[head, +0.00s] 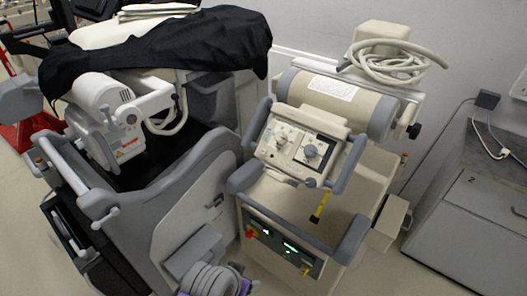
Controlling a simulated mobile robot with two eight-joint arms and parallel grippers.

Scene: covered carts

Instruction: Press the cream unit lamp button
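The cream unit (365,175) stands right of centre, a cream and grey machine on a boxy base. Its tilted upper control panel (297,144) has dark and light knobs and sits between grey handles. A lower dark panel (284,248) on the front of the base shows small green lights. A red knob or button (249,233) is at its left end and a small yellowish one (305,270) is at its right end. I cannot tell which control is the lamp button. Neither of my grippers can be made out in the head view.
A grey and white cart (165,205), partly covered by a black cloth (205,42), stands close on the left. A ribbed grey coil (212,279) is at the bottom edge. A grey cabinet (475,220) is at the right. Some floor shows between cream unit and cabinet.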

